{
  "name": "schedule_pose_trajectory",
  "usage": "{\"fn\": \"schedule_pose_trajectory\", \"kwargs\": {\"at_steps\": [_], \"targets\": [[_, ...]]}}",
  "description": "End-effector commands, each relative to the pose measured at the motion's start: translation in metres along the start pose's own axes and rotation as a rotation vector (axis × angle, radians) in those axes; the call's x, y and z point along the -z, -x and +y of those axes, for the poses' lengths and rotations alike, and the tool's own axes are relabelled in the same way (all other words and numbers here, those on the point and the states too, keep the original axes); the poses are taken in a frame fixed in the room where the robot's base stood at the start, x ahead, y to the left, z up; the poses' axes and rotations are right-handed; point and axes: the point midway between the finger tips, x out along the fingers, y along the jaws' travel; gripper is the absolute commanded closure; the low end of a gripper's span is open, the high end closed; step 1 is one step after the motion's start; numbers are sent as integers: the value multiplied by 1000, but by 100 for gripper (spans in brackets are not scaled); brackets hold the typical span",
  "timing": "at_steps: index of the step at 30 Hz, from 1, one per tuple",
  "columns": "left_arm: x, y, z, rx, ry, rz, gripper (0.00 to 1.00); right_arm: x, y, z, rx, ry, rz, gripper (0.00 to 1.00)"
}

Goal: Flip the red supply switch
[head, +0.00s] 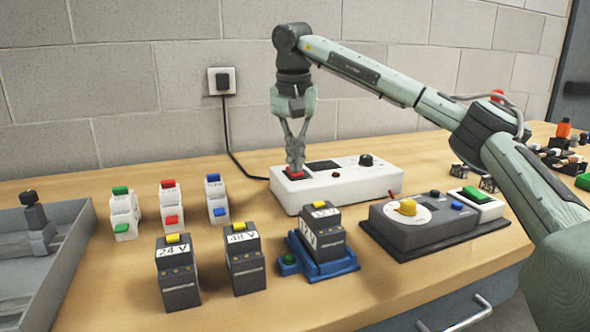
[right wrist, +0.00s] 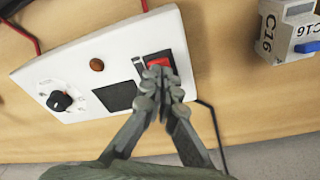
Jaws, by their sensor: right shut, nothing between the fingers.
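The red supply switch (head: 296,176) sits at the left end of the white supply box (head: 350,190), which also carries a dark display and a black knob. In the right wrist view the red switch (right wrist: 158,62) shows just beyond the fingertips. My right gripper (head: 295,166) points down with its fingers shut and empty, right at the switch. In the right wrist view the tips (right wrist: 163,80) overlap the switch's near edge; whether they touch it I cannot tell. The fingers hide part of the switch. My left gripper is not in view.
Several small white breakers (head: 124,214) and dark modules (head: 178,272) stand left and in front of the box. One dark module (head: 322,232) sits on a blue base (head: 338,266). A grey tester (head: 425,225) stands at right, a grey tray (head: 70,275) at left.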

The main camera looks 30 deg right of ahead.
Motion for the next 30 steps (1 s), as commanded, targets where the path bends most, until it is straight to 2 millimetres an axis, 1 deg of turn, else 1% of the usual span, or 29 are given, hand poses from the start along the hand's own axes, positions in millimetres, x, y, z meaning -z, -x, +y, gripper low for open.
{"fn": "schedule_pose_trajectory", "kwargs": {"at_steps": [5,15,17,24,30], "targets": [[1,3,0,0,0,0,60,0,3,0,0,0,0,100],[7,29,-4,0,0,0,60,4,27,0,0,0,0,100],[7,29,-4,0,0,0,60,5,30,0,0,0,1,100],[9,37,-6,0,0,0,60,7,49,0,1,0,1,100],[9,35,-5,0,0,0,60,10,63,0,1,0,1,100]]}}
